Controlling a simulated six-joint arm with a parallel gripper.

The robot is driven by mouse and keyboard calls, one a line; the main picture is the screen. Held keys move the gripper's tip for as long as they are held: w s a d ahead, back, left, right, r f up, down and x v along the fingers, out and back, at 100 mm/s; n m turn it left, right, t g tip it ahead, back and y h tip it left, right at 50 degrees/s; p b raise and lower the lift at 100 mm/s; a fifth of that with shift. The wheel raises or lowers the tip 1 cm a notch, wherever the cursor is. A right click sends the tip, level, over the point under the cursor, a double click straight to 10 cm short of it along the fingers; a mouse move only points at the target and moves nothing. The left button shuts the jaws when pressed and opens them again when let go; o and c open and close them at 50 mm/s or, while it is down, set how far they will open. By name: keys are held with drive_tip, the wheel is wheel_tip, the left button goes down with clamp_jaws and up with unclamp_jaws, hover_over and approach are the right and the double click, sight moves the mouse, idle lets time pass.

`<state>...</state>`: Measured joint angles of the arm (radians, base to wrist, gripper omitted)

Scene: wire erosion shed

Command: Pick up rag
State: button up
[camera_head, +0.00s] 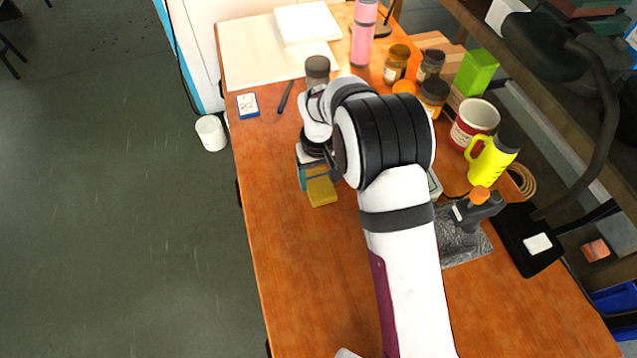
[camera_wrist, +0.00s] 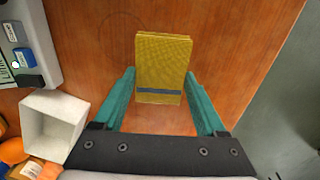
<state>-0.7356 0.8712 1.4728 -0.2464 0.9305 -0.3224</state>
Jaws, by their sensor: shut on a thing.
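The rag (camera_wrist: 163,60) is a yellow, folded, woven-looking block with a dark blue stripe. In the head view the rag (camera_head: 321,191) shows below my wrist, near the left side of the wooden table. My gripper (camera_wrist: 160,80) has teal fingers, one along each side of the rag, and is shut on it. In the head view my gripper (camera_head: 305,178) is partly hidden by my arm. I cannot tell whether the rag touches the table.
Wooden table (camera_head: 290,270) is clear in front of the rag; its left edge is close. Right of my arm are a yellow-green jug (camera_head: 490,160), a mug (camera_head: 474,122) and a crumpled grey sheet (camera_head: 462,244).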

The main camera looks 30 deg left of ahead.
drive_tip(key=w+d+r, duration=0.2)
drive_tip(key=d+r, duration=0.6)
drive_tip(key=d, duration=0.3)
drive_tip(key=shift+d+r, duration=0.15)
drive_tip(key=shift+d, duration=0.1)
drive_tip(key=shift+w, duration=0.1)
